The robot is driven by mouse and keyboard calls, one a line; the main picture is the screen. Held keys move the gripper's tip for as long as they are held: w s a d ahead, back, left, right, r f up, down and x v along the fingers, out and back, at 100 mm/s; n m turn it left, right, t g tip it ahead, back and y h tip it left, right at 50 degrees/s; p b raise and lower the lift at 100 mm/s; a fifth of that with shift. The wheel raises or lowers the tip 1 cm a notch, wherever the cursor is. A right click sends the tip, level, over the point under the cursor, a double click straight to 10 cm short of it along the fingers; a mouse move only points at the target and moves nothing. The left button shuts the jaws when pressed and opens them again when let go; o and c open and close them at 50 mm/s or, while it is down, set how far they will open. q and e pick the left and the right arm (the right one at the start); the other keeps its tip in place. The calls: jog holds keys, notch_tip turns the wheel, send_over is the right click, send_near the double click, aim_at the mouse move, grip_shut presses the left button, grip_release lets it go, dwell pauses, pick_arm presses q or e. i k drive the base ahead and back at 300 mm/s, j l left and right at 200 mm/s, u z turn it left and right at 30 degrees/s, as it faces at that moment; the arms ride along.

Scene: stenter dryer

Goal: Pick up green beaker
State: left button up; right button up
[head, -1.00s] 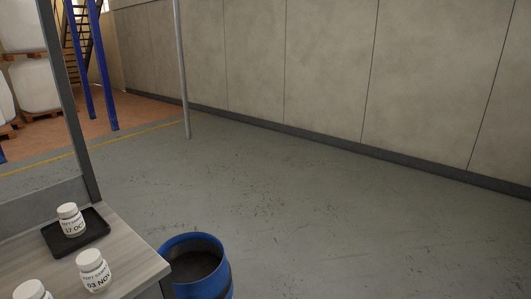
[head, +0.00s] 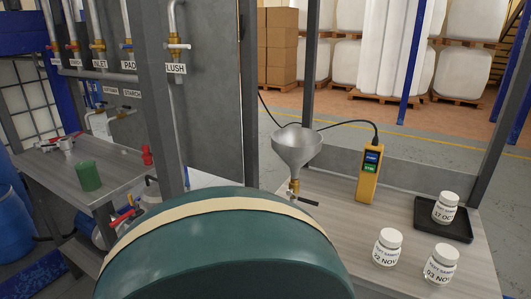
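The green beaker (head: 88,175) stands upright on the grey bench (head: 60,185) at the left. Its side is plain green, and nothing covers it. Neither of my grippers is in the head view, so I cannot see where they are relative to the beaker.
Red-handled fittings (head: 62,143) and a small red item (head: 147,155) share the left bench. A dark green rounded form with a cream band (head: 225,250) fills the lower middle; its nature is unclear. A metal funnel (head: 297,148), yellow control pendant (head: 368,178) and white jars stand right.

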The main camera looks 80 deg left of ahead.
aim_at(87, 171)
jog(key=u, duration=3.75)
jog(key=z, duration=0.8)
jog(key=i+j+z, duration=0.1)
jog(key=j+z, duration=0.15)
jog(key=z, duration=0.2)
jog(key=j+z, duration=0.25)
jog(key=z, duration=0.15)
jog(key=j+z, duration=0.25)
jog(key=z, duration=0.2)
jog(key=j+z, duration=0.25)
jog(key=k+j+z, duration=0.2)
jog(key=j, duration=0.25)
jog(key=j+z, duration=0.25)
jog(key=k+j+z, duration=0.1)
jog(key=j, duration=0.25)
jog(key=k+j+z, duration=0.15)
jog(key=j, duration=0.25)
jog(key=k+j+z, duration=0.1)
jog(key=k+j, duration=0.35)
jog(key=j, duration=0.15)
jog(key=k+j, duration=0.15)
jog(key=j, duration=0.2)
jog(key=k+j, duration=0.2)
jog(key=j, duration=0.15)
